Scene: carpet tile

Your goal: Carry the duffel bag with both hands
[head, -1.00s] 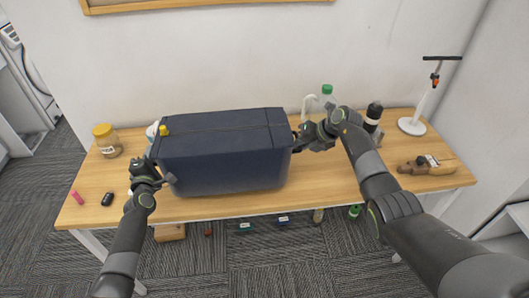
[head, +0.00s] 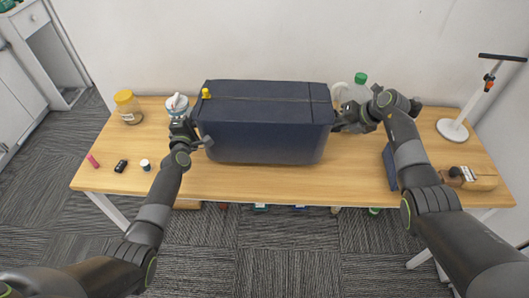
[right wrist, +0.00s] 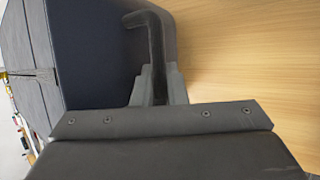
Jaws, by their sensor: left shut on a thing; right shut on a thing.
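The duffel bag (head: 265,125) is a dark navy, box-shaped bag above the middle of the wooden table; I cannot tell whether its underside touches the tabletop. My left gripper (head: 193,138) is shut at the bag's left end; the handle there is hidden by the gripper. My right gripper (head: 342,122) is shut on the dark handle at the bag's right end. In the right wrist view, the black handle (right wrist: 155,50) stands between the fingers (right wrist: 158,88), with the navy bag (right wrist: 95,50) beside it.
On the table (head: 240,185) are a yellow-lidded jar (head: 128,107), a white-topped container (head: 177,105), small items at left, a green-capped bottle (head: 358,90), a blue object (head: 390,167), a brown item (head: 470,178) and a white stand (head: 453,129). The front middle strip is clear.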

